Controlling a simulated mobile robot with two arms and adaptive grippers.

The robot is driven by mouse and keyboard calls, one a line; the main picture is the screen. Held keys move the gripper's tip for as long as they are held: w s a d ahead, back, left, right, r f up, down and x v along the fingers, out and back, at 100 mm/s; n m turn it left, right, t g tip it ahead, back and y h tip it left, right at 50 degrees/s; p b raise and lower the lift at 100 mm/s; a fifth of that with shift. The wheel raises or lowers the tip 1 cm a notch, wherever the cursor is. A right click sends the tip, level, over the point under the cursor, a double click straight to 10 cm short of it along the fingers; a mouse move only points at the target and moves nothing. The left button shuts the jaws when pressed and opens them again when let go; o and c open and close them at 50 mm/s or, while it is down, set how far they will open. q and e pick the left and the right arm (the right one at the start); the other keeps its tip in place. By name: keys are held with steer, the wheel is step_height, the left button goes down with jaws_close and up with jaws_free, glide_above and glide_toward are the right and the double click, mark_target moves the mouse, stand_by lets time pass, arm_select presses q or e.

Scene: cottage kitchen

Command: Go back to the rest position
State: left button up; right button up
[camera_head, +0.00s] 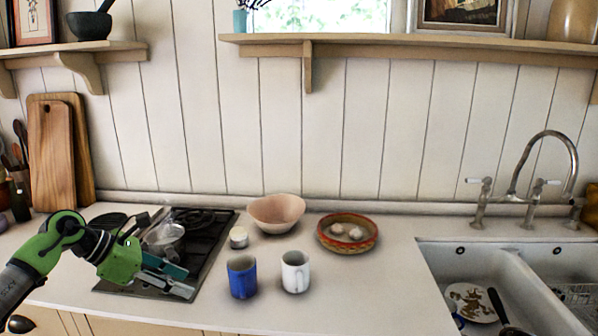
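My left gripper (182,280) reaches in from the left on its green and grey arm, over the front left of the black hob (213,241). Its two fingers point right and stand apart, with nothing seen between them. A blue mug (242,278) and a white mug (295,272) stand on the counter to the right of the fingertips, apart from them. My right gripper is not in view.
A glass-like vessel (165,236) sits on the hob behind my gripper. A small jar (238,238), a pink bowl (276,212) and a patterned bowl (347,233) stand on the counter. The sink (478,252) holds dishes. Counter (365,295) right of the mugs is clear.

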arm_select(q)
steer(key=d+r+n+t+h, duration=0.3)
steer(key=d+r+n+t, duration=0.15)
steer(key=d+n, duration=0.35)
steer(key=d+r+n+t+h, duration=0.3)
steer(key=d+n+t, duration=0.3)
steer(key=d, duration=0.3)
steer(key=s+a+f+n+y, duration=0.4)
steer(key=a+f+n+y, duration=0.25)
steer(key=f+n, duration=0.4)
steer(key=s+a+f+n+y, duration=0.5)
steer(key=f+n+y, duration=0.25)
steer(key=n, duration=0.65)
steer(key=s+d+f+n+g, duration=0.1)
steer(key=s+f+n+g, duration=0.45)
steer(key=s, duration=0.85)
steer(key=s+f+n+g, duration=0.2)
steer(key=s+f+g, duration=0.55)
steer(key=s, duration=0.75)
step_height(320, 180, down, 27)
steer(key=s+a+f, duration=0.3)
steer(key=s+f, duration=1.4)
steer(key=s, duration=0.1)
steer(key=shift+g, duration=0.45)
